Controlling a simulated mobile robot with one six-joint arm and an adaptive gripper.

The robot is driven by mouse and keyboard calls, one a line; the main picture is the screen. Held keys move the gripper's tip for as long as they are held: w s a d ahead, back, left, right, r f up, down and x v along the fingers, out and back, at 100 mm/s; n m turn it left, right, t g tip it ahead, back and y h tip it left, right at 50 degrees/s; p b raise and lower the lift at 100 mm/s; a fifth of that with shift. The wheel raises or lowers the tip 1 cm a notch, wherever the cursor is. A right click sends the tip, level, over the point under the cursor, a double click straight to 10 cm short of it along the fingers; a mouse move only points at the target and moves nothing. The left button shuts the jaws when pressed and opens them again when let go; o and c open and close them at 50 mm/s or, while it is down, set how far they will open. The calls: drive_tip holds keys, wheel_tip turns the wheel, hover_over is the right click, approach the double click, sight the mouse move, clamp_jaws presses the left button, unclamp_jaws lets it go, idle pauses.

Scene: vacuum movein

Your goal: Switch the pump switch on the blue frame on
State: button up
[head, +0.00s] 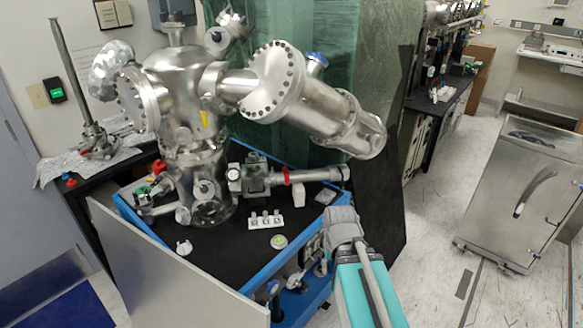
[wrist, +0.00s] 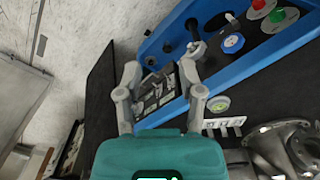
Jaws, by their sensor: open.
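The blue frame (head: 240,284) surrounds the black bench top under the steel vacuum chamber. It also runs across the upper part of the wrist view (wrist: 222,72). Several controls sit on it there: a metal post or lever (wrist: 194,32), a blue round knob (wrist: 233,43), a red button (wrist: 259,4) and a green button (wrist: 285,15). I cannot tell for sure which one is the pump switch, or its setting. In the head view my gripper (head: 344,224) is at the frame's right corner.
The steel vacuum chamber (head: 181,85) and its side tube rise over the bench. A white three-part block (head: 265,220) and a round green-centred gauge (head: 279,241) lie on the black top. A grey panel (head: 160,275) stands at the left.

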drive_tip(key=w+f+n+t+y+b, duration=0.1)
drive_tip(key=w+f+y+b, duration=0.35)
drive_tip(key=f+b, duration=0.7)
drive_tip(key=w+f+n+t+y+b, duration=0.1)
drive_tip(key=w+f+y+b, duration=0.45)
drive_tip(key=b, duration=0.85)
drive_tip(key=w+d+f+n+t+y+b, duration=0.1)
drive_tip(key=w+d+f+t+y+b, duration=0.4)
drive_tip(key=b, duration=1.8)
drive_tip(key=shift+w+d+f+n+t+y, duration=0.55)
drive_tip(key=shift+w+d+f, duration=1.55)
drive_tip(key=shift+d+f, duration=1.65)
drive_tip(key=shift+a+f, duration=0.1)
drive_tip(key=shift+a, duration=0.2)
drive_tip(key=shift+x, duration=6.8)
drive_tip(key=shift+w, duration=0.2)
drive_tip(key=shift+c, duration=0.2)
